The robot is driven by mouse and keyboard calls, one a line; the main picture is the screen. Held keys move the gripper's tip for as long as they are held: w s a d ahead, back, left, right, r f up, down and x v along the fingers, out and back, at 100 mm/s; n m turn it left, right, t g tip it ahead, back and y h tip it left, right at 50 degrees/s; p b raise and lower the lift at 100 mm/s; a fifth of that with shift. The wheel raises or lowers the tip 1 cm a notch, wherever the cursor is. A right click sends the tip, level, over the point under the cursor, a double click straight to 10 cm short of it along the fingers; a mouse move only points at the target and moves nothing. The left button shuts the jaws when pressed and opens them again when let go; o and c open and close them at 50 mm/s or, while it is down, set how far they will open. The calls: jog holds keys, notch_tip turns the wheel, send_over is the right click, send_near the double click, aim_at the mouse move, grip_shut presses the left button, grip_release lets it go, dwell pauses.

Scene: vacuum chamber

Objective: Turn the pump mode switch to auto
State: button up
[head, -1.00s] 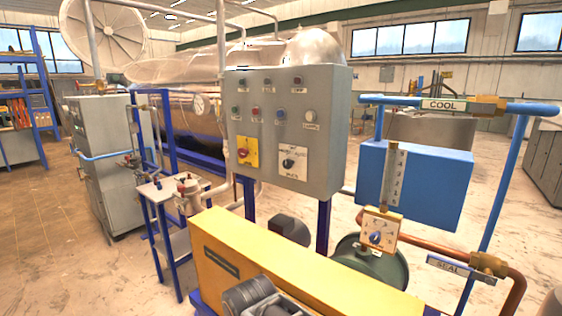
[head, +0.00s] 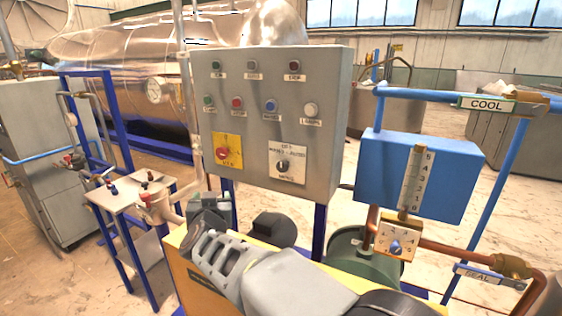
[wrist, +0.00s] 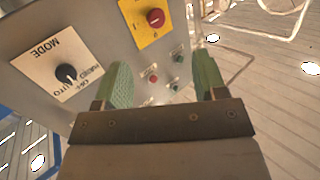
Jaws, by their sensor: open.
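The pump mode switch is a black knob (head: 283,166) on a white plate (head: 299,173), low on the right of the grey control panel's front. In the wrist view the knob (wrist: 66,74) appears at the left on its plate, upside down, with MODE, HAND, OFF and AUTO lettering. Which mark it points to is too small to tell. My gripper (wrist: 163,78) is open with nothing between its green-padded fingers. It is apart from the knob, which lies left of the left finger. In the head view my arm reaches up below the panel, left of the switch.
A red knob on a yellow plate (head: 227,153) is left of the switch. Several buttons and lamps sit above on the panel (head: 330,120). A yellow housing (head: 187,275) is below.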

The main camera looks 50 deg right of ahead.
aim_at(281, 168)
jog(key=s+d+r+m+g+h+p, duration=0.1)
jog(key=s+d+r+m+g+h, duration=0.2)
jog(key=s+d+m+g+h, duration=0.55)
jog(key=shift+n+g+y, duration=0.25)
jog(key=shift+n+y, duration=0.2)
jog(key=shift+n, duration=0.4)
jog(key=x, duration=0.4)
jog(key=p+x, duration=0.1)
jog(key=x, duration=0.4)
jog(key=w+p+x, duration=0.1)
jog(key=x, duration=0.4)
jog(key=shift+f, duration=0.3)
jog(key=c, duration=0.9)
